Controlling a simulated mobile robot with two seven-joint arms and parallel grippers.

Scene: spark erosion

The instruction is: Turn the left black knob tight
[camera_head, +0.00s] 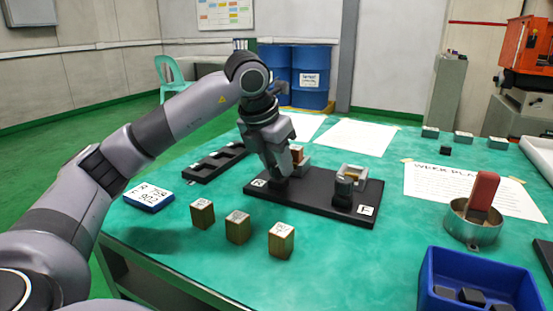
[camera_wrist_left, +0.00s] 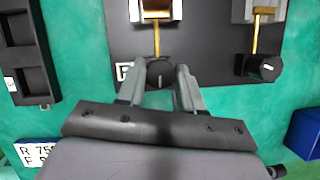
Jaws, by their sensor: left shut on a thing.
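A black base plate (camera_head: 310,202) lies on the green table and carries two clamping fixtures, each with a black knob at its front. My left gripper (camera_head: 281,174) reaches down over the plate's left end. In the left wrist view its fingers (camera_wrist_left: 161,80) are shut on the left black knob (camera_wrist_left: 159,72), one on each side. A brass-coloured rod (camera_wrist_left: 156,38) runs from this knob to the left fixture's block. The right black knob (camera_head: 342,193) stands free; it also shows in the left wrist view (camera_wrist_left: 262,68). My right gripper is not in view.
Three labelled blocks (camera_head: 238,227) stand in front of the plate. A blue-edged label block (camera_head: 148,197) and a black slotted tray (camera_head: 214,163) lie to the left. A metal bowl (camera_head: 474,230) with a red-handled tool and a blue bin (camera_head: 440,300) stand at right.

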